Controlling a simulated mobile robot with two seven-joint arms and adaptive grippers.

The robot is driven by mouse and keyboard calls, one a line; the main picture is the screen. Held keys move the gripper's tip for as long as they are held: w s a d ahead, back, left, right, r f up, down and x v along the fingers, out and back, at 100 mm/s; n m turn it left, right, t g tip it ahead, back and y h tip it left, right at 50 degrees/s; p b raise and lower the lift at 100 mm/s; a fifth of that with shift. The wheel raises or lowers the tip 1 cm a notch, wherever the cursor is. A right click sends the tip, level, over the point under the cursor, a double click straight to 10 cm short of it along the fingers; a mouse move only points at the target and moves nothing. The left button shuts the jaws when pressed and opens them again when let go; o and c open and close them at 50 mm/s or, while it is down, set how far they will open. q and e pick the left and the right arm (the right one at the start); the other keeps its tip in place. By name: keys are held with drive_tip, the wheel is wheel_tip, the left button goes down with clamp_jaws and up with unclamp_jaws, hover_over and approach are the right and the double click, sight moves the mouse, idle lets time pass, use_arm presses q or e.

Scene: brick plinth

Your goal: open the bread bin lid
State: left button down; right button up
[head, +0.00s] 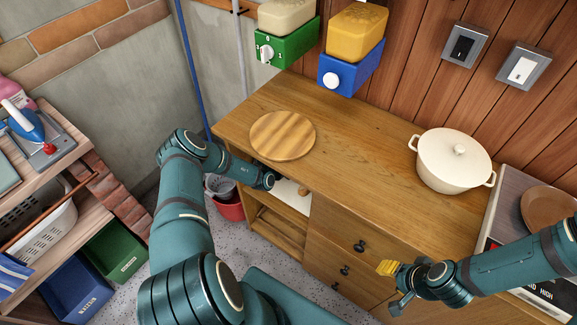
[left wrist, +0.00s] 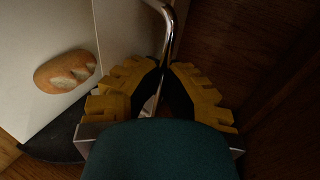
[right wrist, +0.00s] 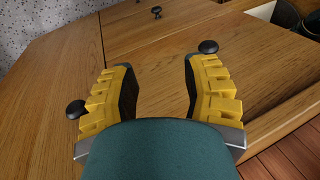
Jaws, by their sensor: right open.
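A white surface, seemingly the bread bin (head: 286,187), shows inside the open compartment of the wooden cabinet, partly hidden by my left arm. The left wrist view shows its pale panel (left wrist: 40,40) with a brown loaf (left wrist: 66,73) against it. I cannot tell how far the lid is open. A bent chrome handle (left wrist: 170,25) runs down between the fingers of my left gripper (left wrist: 166,68), which are close together on it. My right gripper (head: 391,287) is open and empty in front of the cabinet's drawers; it also shows in the right wrist view (right wrist: 158,62).
The wooden cabinet (head: 360,170) carries a round board (head: 283,135) and a cream pot (head: 450,165). Drawers with dark knobs (head: 360,246) are right of the open compartment. A red bucket (head: 230,208) stands left of the cabinet. Shelves with bins (head: 115,252) are at the left.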

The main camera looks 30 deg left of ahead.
use_arm(q)
drive_tip(key=shift+w+r, duration=0.3)
drive_tip(key=shift+w, duration=0.25)
drive_tip(key=c, duration=1.1)
unclamp_jaws()
drive_tip(key=shift+s, duration=0.15)
drive_tip(key=shift+f, duration=0.1)
drive_tip(key=shift+s, duration=0.15)
drive_tip(key=shift+s, duration=0.25)
drive_tip(key=v, duration=1.1)
drive_tip(key=shift+r, duration=0.3)
